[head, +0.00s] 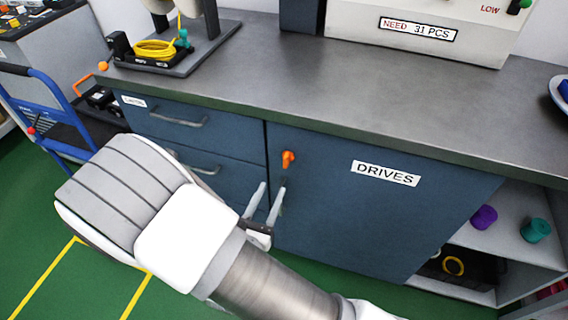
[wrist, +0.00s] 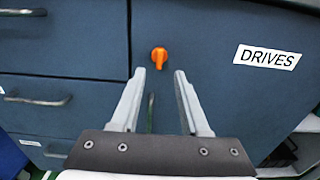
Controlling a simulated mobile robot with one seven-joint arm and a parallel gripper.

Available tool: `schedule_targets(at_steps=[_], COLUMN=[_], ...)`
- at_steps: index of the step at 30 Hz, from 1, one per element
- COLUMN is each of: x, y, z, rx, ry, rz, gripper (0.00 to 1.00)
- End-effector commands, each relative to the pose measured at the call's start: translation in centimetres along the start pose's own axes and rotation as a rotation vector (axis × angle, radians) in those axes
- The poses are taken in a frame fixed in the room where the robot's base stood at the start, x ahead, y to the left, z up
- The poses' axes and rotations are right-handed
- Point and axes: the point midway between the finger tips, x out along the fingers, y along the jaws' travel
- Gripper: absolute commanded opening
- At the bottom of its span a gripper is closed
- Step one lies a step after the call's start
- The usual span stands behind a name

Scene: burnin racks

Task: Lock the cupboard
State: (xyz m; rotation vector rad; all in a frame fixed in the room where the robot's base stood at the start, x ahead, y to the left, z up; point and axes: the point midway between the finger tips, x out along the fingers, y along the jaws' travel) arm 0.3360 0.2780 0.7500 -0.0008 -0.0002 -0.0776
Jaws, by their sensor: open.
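The cupboard has a blue door (head: 345,220) with a white DRIVES label (head: 386,173), under the grey worktop. The door looks closed, flush with its frame. An orange turn-knob (head: 288,159) sits near the door's upper left corner. The knob also shows in the wrist view (wrist: 159,57), with its grip roughly upright. My gripper (head: 271,188) is open and empty, just below the knob. In the wrist view my two fingertips (wrist: 159,73) straddle the line below the knob, without visibly touching it. A thin dark upright bar, perhaps the door handle, shows between the fingers.
Blue drawers (head: 190,126) with bar handles adjoin the door on the left. An open shelf (head: 500,235) with purple and teal items is at right. A blue-framed cart (head: 45,110) stands far left. The worktop (head: 330,80) overhangs the door.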

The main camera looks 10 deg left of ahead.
Motion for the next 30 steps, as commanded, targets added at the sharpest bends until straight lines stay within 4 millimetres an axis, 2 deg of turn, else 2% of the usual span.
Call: schedule_targets(at_steps=[1,6,13,18,27,28,30], x=[1.3,5.0,8.8,10.1,10.4,10.4,10.4], y=[-0.1,-0.1,-0.1,0.0,0.0,0.0,0.0], z=[-0.1,-0.1,-0.1,0.0,0.0,0.0,0.0], rx=[0.002,0.002,0.003,0.002,0.001,0.001,0.001], ry=[-0.001,-0.002,-0.001,0.000,0.000,0.000,0.000], rz=[-0.005,-0.005,-0.003,-0.001,-0.001,-0.001,-0.001], gripper=[0.45,0.45,0.45,0.45,0.45,0.43,0.31])
